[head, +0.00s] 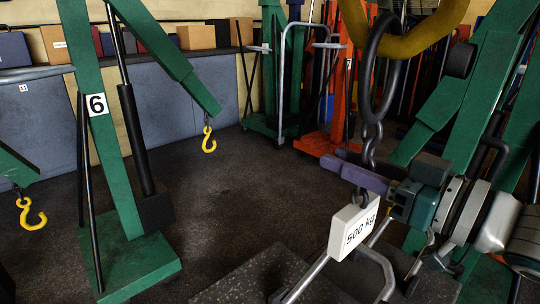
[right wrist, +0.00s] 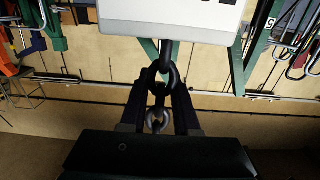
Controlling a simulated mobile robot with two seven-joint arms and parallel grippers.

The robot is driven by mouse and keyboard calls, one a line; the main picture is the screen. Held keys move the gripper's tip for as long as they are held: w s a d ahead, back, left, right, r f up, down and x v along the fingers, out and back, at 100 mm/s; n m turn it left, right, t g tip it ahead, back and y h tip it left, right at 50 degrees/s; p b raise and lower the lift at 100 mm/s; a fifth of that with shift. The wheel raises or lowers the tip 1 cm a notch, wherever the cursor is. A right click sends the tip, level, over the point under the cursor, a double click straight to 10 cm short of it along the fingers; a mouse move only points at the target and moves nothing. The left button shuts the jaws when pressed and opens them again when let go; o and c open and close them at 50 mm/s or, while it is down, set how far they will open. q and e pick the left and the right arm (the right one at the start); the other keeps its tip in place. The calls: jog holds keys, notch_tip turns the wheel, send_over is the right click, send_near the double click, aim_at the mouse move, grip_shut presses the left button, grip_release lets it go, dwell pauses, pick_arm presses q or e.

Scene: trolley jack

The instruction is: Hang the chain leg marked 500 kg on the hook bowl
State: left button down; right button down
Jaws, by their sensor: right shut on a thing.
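The big yellow hook bowl (head: 415,42) hangs at the top right of the head view, close to me. The chain leg's dark oval ring (head: 368,75) overlaps the bowl; one side crosses in front of the yellow and the other seems to pass behind. I cannot tell whether it bears on the bowl. Dark links run down from it to my right gripper (head: 362,173), which is shut on the chain. The white 500 kg tag (head: 353,231) hangs below the fingers. In the right wrist view the chain (right wrist: 160,95) runs between both fingers, tag (right wrist: 170,18) above. My left gripper is out of view.
A green crane marked 6 (head: 108,150) stands at the left with a small yellow hook (head: 209,140). Another yellow hook (head: 30,212) hangs at the left edge. Green and orange frames stand behind. The dark floor (head: 240,190) between is open.

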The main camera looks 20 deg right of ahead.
jog(key=shift+r, duration=0.15)
jog(key=c, duration=0.8)
grip_release()
jog(key=shift+o, duration=1.2)
jog(key=v, duration=1)
jog(key=shift+p, duration=0.4)
